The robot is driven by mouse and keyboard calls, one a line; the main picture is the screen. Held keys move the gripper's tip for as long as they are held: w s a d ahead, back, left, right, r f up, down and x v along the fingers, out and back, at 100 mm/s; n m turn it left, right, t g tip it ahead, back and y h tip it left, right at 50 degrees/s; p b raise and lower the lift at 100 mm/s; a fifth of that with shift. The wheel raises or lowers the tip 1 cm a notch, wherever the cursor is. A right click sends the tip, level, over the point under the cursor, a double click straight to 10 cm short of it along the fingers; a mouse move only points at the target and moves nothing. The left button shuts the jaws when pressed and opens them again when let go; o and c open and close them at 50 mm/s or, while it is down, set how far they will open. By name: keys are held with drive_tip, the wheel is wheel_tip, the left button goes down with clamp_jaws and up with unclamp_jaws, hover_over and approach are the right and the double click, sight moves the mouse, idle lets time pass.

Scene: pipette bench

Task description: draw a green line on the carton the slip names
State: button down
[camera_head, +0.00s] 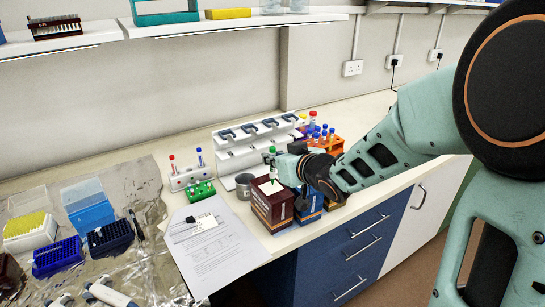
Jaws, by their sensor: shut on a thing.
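My gripper (274,159) is shut on a slim upright marker (272,150) with a green upper end. The marker stands over the top of a dark maroon carton (272,205). I cannot tell whether its tip touches the carton or whether there is any mark under it. A blue carton (308,212) stands just right of the maroon one, partly hidden by my gripper. A third, orange-brown carton (336,202) is mostly hidden behind my wrist. A small white slip (206,223) lies on a printed sheet (220,256); its writing is too small to read.
A metal cup (244,187), a green rack (201,191) and a white tube rack (187,178) stand left of the cartons. A white pipette stand (238,158) and an orange tube rack (333,147) are behind. Foil (140,185) with tip boxes covers the left bench.

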drive_tip(key=shift+f+b, duration=0.45)
drive_tip(key=shift+f, duration=0.2)
idle(1.3)
drive_tip(key=shift+w+a+f, duration=0.1)
drive_tip(key=shift+w+a, duration=0.35)
drive_tip(key=shift+w, duration=0.15)
idle(1.9)
drive_tip(key=shift+w+d, duration=0.15)
idle(0.6)
drive_tip(key=shift+d+f+p, duration=0.1)
drive_tip(key=shift+d+p, duration=0.1)
drive_tip(key=shift+p, duration=0.1)
idle(0.3)
drive_tip(key=shift+s+d, duration=0.2)
drive_tip(key=shift+s, duration=0.35)
idle(1.0)
drive_tip(key=shift+p, duration=0.35)
idle(0.3)
